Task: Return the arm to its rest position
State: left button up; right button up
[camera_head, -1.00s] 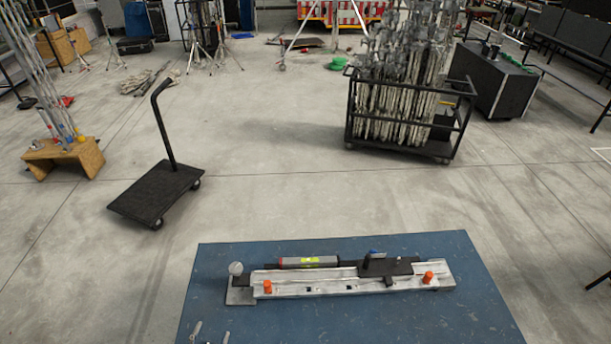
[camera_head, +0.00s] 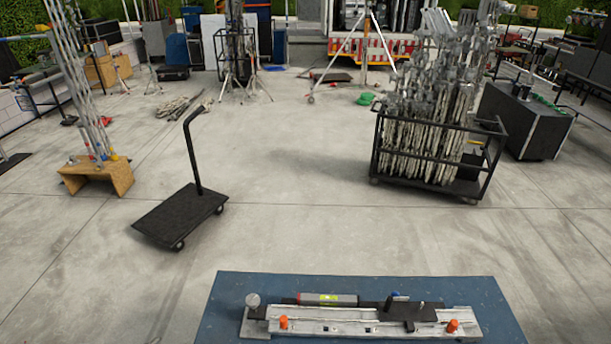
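Neither of my grippers or arms can be made out in the head view. A long pale metal fixture (camera_head: 350,328) lies on the blue table top (camera_head: 490,300) at the bottom of the view. It carries a grey cylinder with a yellow-green label (camera_head: 328,299), a black bracket (camera_head: 408,311) towards its right end, and two orange knobs. A round pale knob (camera_head: 253,300) stands at its left end. The near edge of the table is cut off by the frame.
A black platform cart (camera_head: 180,215) stands on the concrete floor at left, beyond the table. A wheeled cage cart of metal poles (camera_head: 430,150) stands at right, near a dark case (camera_head: 525,120). A wooden stand (camera_head: 95,177) is at far left. The middle floor is clear.

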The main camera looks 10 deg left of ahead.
pick_arm(q)
jog(key=s+a+f+n+g+y, duration=0.2)
jog(key=s+a+f, duration=0.2)
jog(key=a, duration=0.4)
jog(key=s+a+f+n+g+y, duration=0.1)
jog(key=s+a+f+y, duration=0.25)
jog(key=a, duration=0.35)
jog(key=s+a+f+n+g+y, duration=0.2)
jog(key=s+a+f, duration=0.2)
jog(key=a, duration=0.4)
jog(key=s+a+n+g+y, duration=0.3)
jog(key=s+a+g+y, duration=0.15)
jog(key=s+a, duration=1.15)
jog(key=s+d+f+n+g+h, duration=0.1)
jog(key=s+d+f+h, duration=0.2)
jog(key=d+f, duration=0.9)
jog(key=s+d+f+g+h, duration=0.15)
jog(key=s+d+f, duration=0.25)
jog(key=d+f, duration=0.75)
jog(key=s+d+f+n+h, duration=0.1)
jog(key=d+f+h, duration=0.1)
jog(key=d, duration=1.8)
jog(key=s+d+f+n+h+b, duration=0.1)
jog(key=d+f, duration=0.4)
jog(key=d, duration=1.6)
jog(key=s+h, duration=0.1)
jog(key=h, duration=0.1)
jog(key=shift+d+t+h+b, duration=0.15)
jog(key=shift+t+h+b, duration=0.15)
jog(key=shift+h, duration=0.05)
